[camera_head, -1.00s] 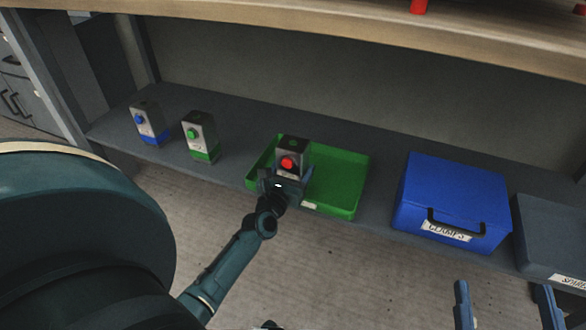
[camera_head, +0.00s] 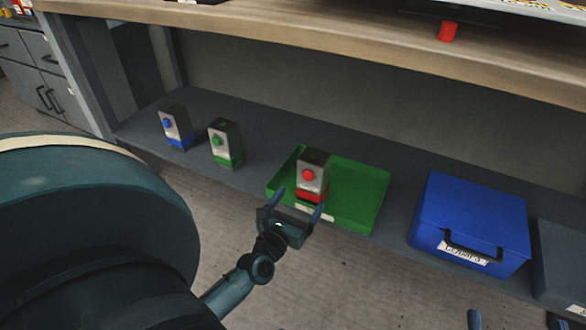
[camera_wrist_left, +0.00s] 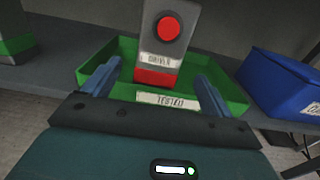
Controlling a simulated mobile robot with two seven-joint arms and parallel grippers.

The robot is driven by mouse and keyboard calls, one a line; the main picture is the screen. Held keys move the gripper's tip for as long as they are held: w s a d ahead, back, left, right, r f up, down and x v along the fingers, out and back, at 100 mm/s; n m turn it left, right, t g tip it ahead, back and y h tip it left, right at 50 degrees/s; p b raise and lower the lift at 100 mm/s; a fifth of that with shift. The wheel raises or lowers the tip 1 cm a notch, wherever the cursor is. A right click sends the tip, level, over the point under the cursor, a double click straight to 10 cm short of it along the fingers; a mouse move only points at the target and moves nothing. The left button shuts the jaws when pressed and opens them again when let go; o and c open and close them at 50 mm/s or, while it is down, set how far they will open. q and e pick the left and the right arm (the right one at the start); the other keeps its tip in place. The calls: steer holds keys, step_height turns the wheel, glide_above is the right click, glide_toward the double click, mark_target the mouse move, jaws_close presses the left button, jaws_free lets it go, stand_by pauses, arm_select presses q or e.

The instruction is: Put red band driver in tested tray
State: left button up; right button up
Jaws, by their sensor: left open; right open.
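The red band driver (camera_head: 312,175), a grey box with a red button and a red band at its base, stands upright in the green tray (camera_head: 358,197). In the left wrist view the driver (camera_wrist_left: 165,40) carries a DRIVER label, and the tray (camera_wrist_left: 236,98) has a TESTED label on its front. My left gripper (camera_head: 296,200) is open and empty in front of the driver, its fingers apart and clear of it. My right gripper (camera_head: 515,320) shows only its fingertips at the bottom right, apart and empty.
A green band box (camera_head: 225,143) and a blue band box (camera_head: 176,128) stand on the shelf left of the tray. A blue case (camera_head: 470,215) labelled CLAMPS and a dark grey box (camera_head: 562,265) are to the right. The wooden worktop (camera_head: 330,45) overhangs the shelf.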

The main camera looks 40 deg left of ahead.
arm_select(q)
steer(key=shift+v, duration=1.45)
